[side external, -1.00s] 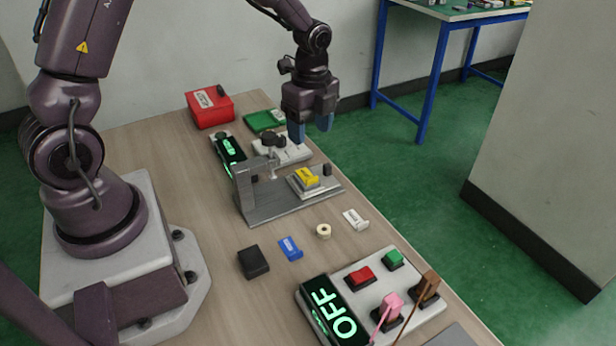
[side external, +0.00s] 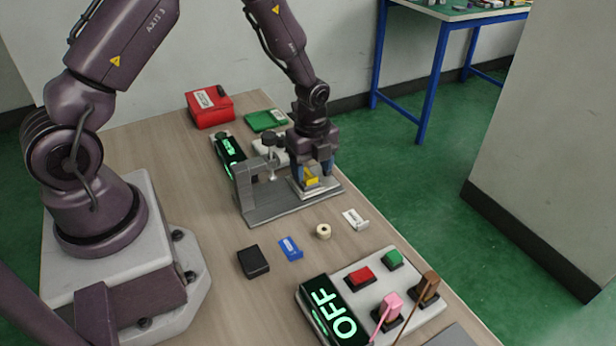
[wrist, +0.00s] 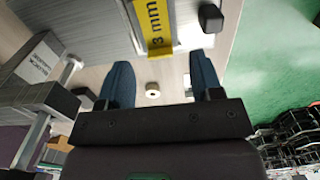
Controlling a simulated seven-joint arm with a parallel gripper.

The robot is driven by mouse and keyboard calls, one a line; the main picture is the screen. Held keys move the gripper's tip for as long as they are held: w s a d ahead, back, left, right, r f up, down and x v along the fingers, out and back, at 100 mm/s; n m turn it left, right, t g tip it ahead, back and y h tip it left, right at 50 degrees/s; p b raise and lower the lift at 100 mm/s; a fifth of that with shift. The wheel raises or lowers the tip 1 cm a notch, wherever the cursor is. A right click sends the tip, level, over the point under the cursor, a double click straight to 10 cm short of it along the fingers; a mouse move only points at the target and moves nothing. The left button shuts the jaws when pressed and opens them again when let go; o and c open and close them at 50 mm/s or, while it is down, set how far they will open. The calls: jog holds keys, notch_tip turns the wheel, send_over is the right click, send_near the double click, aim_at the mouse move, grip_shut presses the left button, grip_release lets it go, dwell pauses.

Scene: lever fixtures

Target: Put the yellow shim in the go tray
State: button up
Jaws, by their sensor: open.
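The yellow shim (side external: 311,181) lies on a pale block on the grey clamp fixture (side external: 262,212). In the wrist view the shim (wrist: 158,28) shows a "3 mm" marking and sits beyond my fingertips. My gripper (side external: 313,172) is open, pointing down over the shim, with its blue fingers on either side of it in the side view.
A red box (side external: 209,106) stands at the back left. The clamp's upright (side external: 246,188) is close left of my gripper. A blue shim (side external: 290,248), a black block (side external: 253,261), a cream ring (side external: 323,231), a white piece (side external: 355,219) and a switch panel (side external: 375,292) are nearer the camera.

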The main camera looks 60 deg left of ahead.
aim_at(309, 180)
notch_tip(309, 180, down, 2)
jog(key=shift+f, duration=0.25)
jog(key=c, duration=1)
jog(key=shift+c, duration=0.3)
